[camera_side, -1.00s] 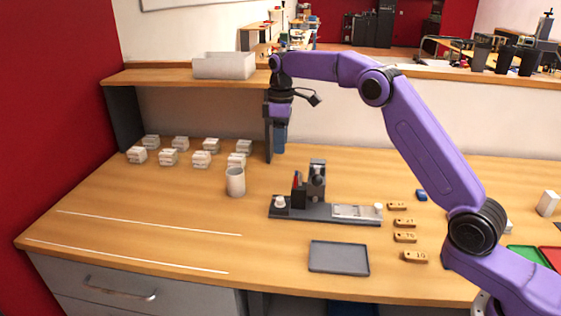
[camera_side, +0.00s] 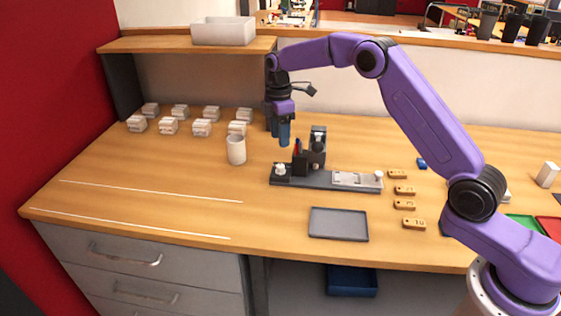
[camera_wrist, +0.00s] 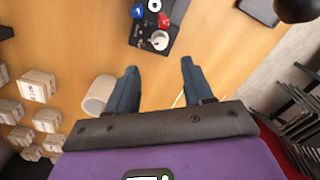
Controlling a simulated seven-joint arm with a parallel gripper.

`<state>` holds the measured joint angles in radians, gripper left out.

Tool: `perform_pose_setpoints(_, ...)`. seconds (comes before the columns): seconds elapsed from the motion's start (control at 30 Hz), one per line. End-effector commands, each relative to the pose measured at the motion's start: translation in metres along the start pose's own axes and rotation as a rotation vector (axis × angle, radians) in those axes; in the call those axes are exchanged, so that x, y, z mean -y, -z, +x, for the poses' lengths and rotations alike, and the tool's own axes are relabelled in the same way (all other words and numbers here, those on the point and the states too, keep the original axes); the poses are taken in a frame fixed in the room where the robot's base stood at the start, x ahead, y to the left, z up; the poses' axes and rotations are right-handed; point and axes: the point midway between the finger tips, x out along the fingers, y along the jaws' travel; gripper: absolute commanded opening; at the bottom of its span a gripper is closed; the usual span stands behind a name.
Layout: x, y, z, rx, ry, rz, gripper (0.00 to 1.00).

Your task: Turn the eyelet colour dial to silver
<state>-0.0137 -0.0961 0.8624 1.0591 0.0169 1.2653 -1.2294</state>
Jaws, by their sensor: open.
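The laser marker stands mid-table in the side view, with a long dark base (camera_side: 320,180), an upright grey column (camera_side: 318,148) and a pale plate at its right. A round white knob (camera_side: 280,170) sits at the base's left end; it also shows in the wrist view (camera_wrist: 161,38), near a red and a blue part. I cannot read any dial marking or tell the colour setting. My gripper (camera_side: 284,141) points down above and behind the knob, apart from it. In the wrist view my gripper (camera_wrist: 159,68) has its blue fingers spread, with bare table between them.
A white cup (camera_side: 236,150) stands left of the marker, close to my gripper. Several pale blocks (camera_side: 168,126) are at the back left. A grey tray (camera_side: 339,224) lies in front, and several wooden tags (camera_side: 404,205) lie to the right. The front left table is clear.

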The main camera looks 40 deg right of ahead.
Motion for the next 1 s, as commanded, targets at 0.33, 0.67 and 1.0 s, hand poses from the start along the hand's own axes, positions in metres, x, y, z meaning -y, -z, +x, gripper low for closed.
perform_pose_setpoints(0.33, 0.001, 0.000, 0.065, 0.002, 0.004, 0.001, 0.51)
perform_pose_setpoints(0.67, 0.001, 0.000, 0.092, 0.000, 0.001, 0.001, 0.51)
perform_pose_setpoints(1.0, 0.000, 0.000, 0.094, 0.000, 0.000, 0.001, 0.35)
